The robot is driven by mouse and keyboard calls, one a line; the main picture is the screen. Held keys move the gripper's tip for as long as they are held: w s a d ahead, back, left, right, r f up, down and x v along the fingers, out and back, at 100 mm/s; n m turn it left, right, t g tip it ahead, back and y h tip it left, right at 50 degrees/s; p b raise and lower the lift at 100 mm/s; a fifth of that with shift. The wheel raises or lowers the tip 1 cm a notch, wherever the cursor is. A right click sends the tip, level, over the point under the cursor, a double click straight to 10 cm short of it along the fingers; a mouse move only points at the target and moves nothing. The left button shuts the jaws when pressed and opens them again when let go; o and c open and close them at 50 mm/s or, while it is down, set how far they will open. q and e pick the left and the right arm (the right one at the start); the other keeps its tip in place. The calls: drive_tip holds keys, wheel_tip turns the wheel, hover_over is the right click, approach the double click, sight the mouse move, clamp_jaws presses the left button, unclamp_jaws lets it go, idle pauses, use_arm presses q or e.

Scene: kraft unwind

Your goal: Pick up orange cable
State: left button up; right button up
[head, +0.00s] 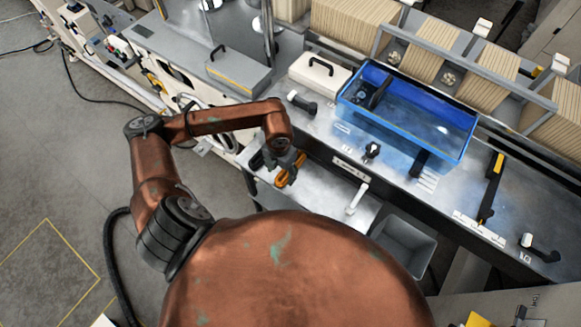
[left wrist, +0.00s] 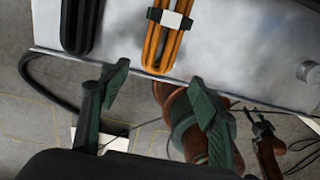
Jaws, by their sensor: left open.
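The orange cable (head: 292,173) is a looped bundle lying on the lower metal shelf, near its left end. In the left wrist view the orange cable (left wrist: 154,48) has a white band (left wrist: 171,18) around it, and its lower end reaches the shelf's edge. My left gripper (head: 284,163) is over the orange cable in the head view and partly hides it. In the left wrist view my left gripper (left wrist: 160,90) is open, its two green fingertips apart with nothing between them. The cable lies beyond the fingertips.
A black cable bundle (left wrist: 81,25) lies left of the orange one. A blue bin (head: 455,150) and a black-handled white case (head: 319,72) stand on the counter behind. A white-handled tool (head: 357,199) lies right on the shelf. A grey bin (head: 405,245) stands beside it.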

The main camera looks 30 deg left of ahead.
sight(281, 178)
use_arm(q)
drive_tip(key=shift+w+a+f+p, duration=0.15)
drive_tip(key=shift+f+p, duration=0.2)
drive_tip(key=shift+f, duration=1.05)
drive_tip(key=shift+w+a+f+p, duration=0.15)
drive_tip(key=shift+f+p, duration=0.15)
drive_tip(key=shift+f, duration=1.05)
drive_tip(key=shift+c, duration=0.7)
drive_tip(key=c, duration=1.1)
